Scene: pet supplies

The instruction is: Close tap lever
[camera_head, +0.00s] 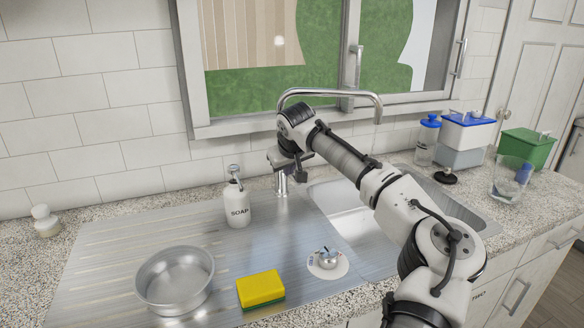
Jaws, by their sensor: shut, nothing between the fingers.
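The chrome tap (332,93) stands behind the sink, with its spout arching to the right above the basin. Its base (282,186) rises from the steel drainboard. A faint thin streak hangs below the spout end; I cannot tell for sure if it is running water. My gripper (284,162) is shut and empty, close to the tap's upright just above its base. I cannot tell whether it touches the tap. The tap lever cannot be made out; my gripper and arm cover that area.
A soap bottle (237,204) stands left of the tap. Several containers, including a blue-lidded box (467,132) and a green box (527,148), stand at right.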

